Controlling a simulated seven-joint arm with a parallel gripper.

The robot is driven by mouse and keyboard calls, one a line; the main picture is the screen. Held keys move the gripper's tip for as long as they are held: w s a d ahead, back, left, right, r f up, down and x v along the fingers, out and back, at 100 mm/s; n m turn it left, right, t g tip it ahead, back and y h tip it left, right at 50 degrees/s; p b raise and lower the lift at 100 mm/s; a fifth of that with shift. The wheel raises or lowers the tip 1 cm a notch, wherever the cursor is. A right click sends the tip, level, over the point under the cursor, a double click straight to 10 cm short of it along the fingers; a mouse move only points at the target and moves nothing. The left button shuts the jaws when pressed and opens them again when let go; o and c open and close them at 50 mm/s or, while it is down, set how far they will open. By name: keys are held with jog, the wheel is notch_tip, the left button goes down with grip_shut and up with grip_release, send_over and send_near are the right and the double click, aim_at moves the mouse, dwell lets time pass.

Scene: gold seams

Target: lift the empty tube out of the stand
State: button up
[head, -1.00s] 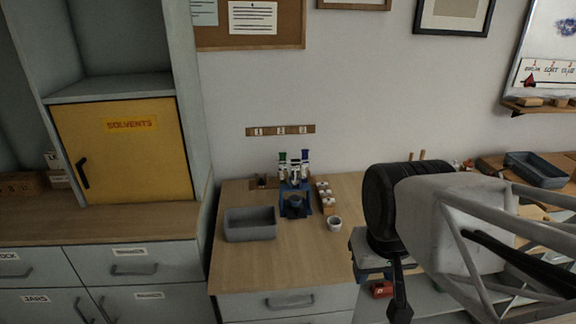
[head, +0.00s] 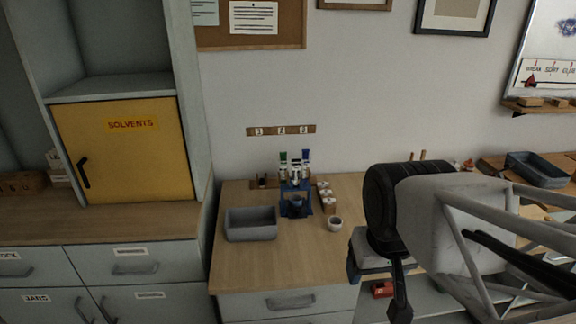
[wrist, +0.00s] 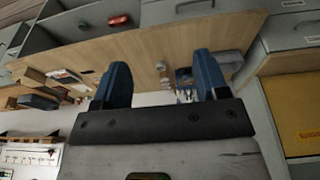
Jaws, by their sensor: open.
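The blue stand (head: 297,207) is on the wooden counter near the wall and holds a few slim tubes (head: 295,170) upright. One has a green top, one a blue top, and whitish parts show between them. Which tube is empty is too small to tell. In the wrist view, the stand (wrist: 184,76) and tubes (wrist: 184,95) appear small, far beyond my fingers and partly beside the right one. My gripper (wrist: 160,72) is open, with two blue fingers and nothing between them. In the head view my arm is at the right, well away from the stand.
A grey bin (head: 250,224) is left of the stand. A small white cup (head: 334,224) and a wooden block with white-topped jars (head: 326,196) are to its right. Bare counter (head: 270,265) lies in front. A red object (head: 382,289) lies lower right.

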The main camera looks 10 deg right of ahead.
jog(key=t, duration=0.8)
send_near(296, 161)
jog(key=s+d+r, duration=0.1)
jog(key=s+r, duration=0.1)
jog(key=s, duration=0.6)
jog(key=w+f+t, duration=0.1)
jog(key=w+f, duration=0.1)
jog(key=w, duration=0.1)
jog(key=w+f, duration=0.1)
jog(key=w, duration=0.3)
jog(key=w+a+f+t, duration=0.1)
jog(key=w+f, duration=0.1)
jog(key=w, duration=0.1)
jog(key=shift+w+f+t, duration=0.25)
jog(key=shift+f+t, duration=0.05)
jog(key=shift+f, duration=0.05)
jog(key=shift+w+f, duration=0.2)
jog(key=shift+w, duration=0.15)
jog(key=shift+w, duration=0.1)
jog(key=shift+x, duration=1)
jog(key=shift+w+f, duration=0.1)
jog(key=shift+w, duration=0.1)
jog(key=shift+w, duration=0.1)
